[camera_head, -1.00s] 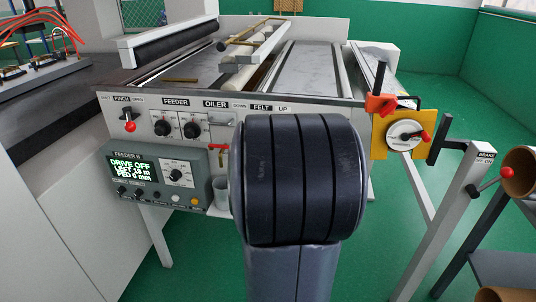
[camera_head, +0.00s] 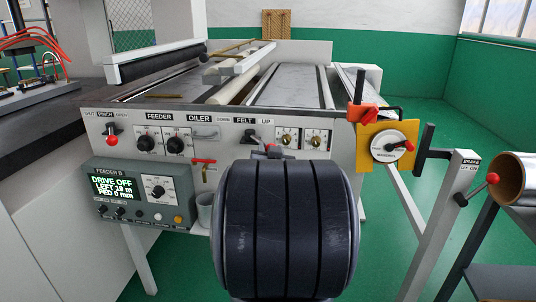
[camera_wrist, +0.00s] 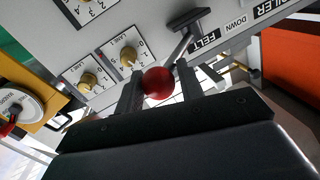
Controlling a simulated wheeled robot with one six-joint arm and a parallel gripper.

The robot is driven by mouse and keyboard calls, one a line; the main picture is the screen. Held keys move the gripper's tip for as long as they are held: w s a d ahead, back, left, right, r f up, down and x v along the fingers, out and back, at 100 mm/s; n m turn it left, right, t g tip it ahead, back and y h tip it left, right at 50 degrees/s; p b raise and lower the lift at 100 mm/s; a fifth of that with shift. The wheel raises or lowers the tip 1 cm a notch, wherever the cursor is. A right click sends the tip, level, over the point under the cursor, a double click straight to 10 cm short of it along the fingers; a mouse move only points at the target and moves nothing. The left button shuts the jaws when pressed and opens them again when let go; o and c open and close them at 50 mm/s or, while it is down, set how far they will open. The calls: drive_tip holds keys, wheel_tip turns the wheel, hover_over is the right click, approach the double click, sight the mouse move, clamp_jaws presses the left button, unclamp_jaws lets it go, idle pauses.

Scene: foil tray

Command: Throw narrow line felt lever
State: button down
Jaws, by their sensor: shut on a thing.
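The felt lever has a black base (camera_head: 250,136) on the machine's front panel, between the DOWN and UP labels. It also shows in the wrist view (camera_wrist: 187,20), with a rod running to a red ball knob (camera_wrist: 157,83). My gripper (camera_wrist: 158,88) is shut on that knob, one dark finger on each side. The knob lies toward the UP side of the base. In the head view my dark, round wrist hides most of the gripper, and only a little red and the fingertips (camera_head: 268,153) show above it.
Two gold-knobbed lane dials (camera_head: 287,139) (camera_head: 316,139) sit close right of the lever. A small red-handled valve (camera_head: 204,162) and a grey cup (camera_head: 204,210) are to its left. A yellow plate with a dial (camera_head: 387,146) and the brake post (camera_head: 438,220) stand right.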

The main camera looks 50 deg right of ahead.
drive_tip(key=shift+s+d+r, duration=0.1)
drive_tip(key=shift+d+r, duration=0.15)
drive_tip(key=c, duration=1.4)
unclamp_jaws()
drive_tip(key=o, duration=0.3)
drive_tip(key=shift+d+f, duration=0.1)
drive_tip(key=shift+d, duration=0.1)
drive_tip(key=shift+o, duration=0.2)
drive_tip(key=shift+f, duration=0.15)
drive_tip(key=shift+a, duration=0.1)
drive_tip(key=v, duration=1)
drive_tip(key=shift+s+a, duration=0.15)
drive_tip(key=shift+a, duration=0.15)
